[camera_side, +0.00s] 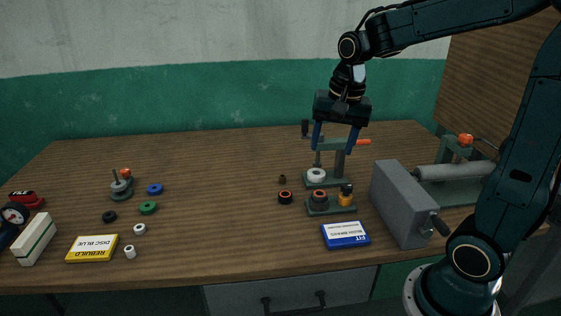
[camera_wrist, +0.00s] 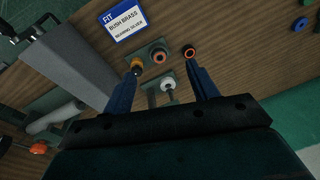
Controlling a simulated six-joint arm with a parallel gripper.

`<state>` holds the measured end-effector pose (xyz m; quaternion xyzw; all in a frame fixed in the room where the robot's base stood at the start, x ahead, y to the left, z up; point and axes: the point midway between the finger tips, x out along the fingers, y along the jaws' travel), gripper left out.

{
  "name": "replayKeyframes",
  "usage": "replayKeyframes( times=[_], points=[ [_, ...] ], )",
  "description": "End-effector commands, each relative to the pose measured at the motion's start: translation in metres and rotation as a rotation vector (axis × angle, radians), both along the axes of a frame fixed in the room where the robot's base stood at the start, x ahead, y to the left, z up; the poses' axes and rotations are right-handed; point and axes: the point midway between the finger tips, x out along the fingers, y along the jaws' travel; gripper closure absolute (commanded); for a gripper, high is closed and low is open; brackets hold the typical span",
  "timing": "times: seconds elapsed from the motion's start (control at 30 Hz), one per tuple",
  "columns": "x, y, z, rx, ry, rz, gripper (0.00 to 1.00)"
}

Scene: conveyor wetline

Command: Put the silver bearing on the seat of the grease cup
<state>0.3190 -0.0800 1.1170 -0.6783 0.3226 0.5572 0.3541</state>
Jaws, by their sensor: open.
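My gripper (camera_side: 334,148) is open and empty, above the small green press (camera_side: 340,165). In the wrist view its fingers (camera_wrist: 162,70) are spread either side of a pale silver-white ring (camera_wrist: 168,83), but above it. That ring (camera_side: 316,175) lies on the press base and looks like the silver bearing. A low green block (camera_side: 330,209) bears an amber cup (camera_side: 346,191), seemingly the grease cup, and a dark ring with an orange top (camera_side: 320,197); they also show in the wrist view (camera_wrist: 137,64). I cannot make out the seat clearly.
A grey box (camera_side: 400,203) stands right of the block. A blue card (camera_side: 346,235) lies in front. A loose black-orange ring (camera_side: 285,197) lies left of the block. Small white rings (camera_side: 139,229), coloured rings and a yellow card (camera_side: 92,248) lie far left.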

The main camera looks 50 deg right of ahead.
Motion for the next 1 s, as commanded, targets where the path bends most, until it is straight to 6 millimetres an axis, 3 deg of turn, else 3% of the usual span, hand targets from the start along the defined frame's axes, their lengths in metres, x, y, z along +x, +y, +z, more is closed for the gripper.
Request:
replayKeyframes(
  times=[0.3,0.6,0.8,1.0],
  points=[
    [-0.057,0.042,0.028,-0.096,-0.114,0.394,0.41],
    [-0.111,0.069,0.033,-0.208,-0.216,0.746,0.41],
    [-0.133,0.077,0.029,-0.268,-0.258,0.908,0.41],
    [-0.141,0.08,0.027,-0.289,-0.271,0.961,0.41]
  ],
)
